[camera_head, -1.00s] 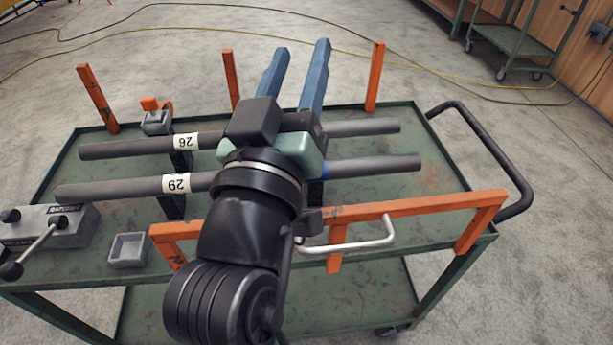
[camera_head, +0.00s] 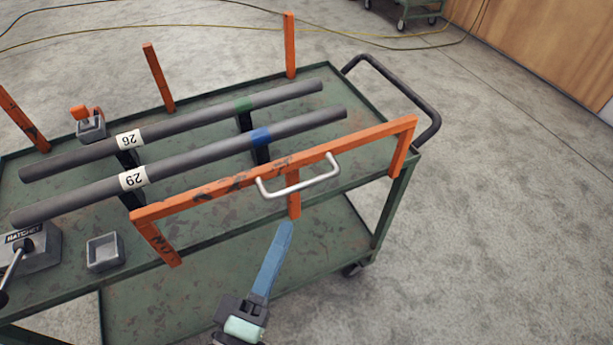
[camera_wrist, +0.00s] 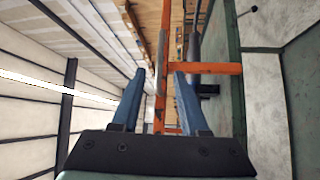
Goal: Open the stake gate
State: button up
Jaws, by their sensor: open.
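The stake gate (camera_head: 230,185) is an orange rail with short posts and black lettering, standing along the near long side of the green cart (camera_head: 340,185). A silver U-shaped handle (camera_head: 300,187) is on the rail, right of its middle. My gripper (camera_head: 283,230) is below and in front of the handle, its blue fingers pointing up toward the gate, apart from it. In the head view the fingers overlap, so the gap between them is hidden. In the wrist view my gripper (camera_wrist: 160,75) is open and empty, with the orange gate (camera_wrist: 215,68) ahead beyond the fingertips.
Two grey pipes, marked 26 (camera_head: 190,127) and 29 (camera_head: 200,161), lie on black supports behind the gate. A ratchet box with a lever (camera_head: 35,248) and a small grey tray (camera_head: 105,252) sit at left. Orange stakes (camera_head: 158,77) line the far side. Floor at right is clear.

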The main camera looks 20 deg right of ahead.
aim_at(306, 182)
jog(key=p+x, duration=0.1)
jog(key=x, duration=0.9)
jog(key=shift+w+d, duration=0.15)
jog(key=shift+d, duration=0.05)
grip_shut()
dwell(1.0)
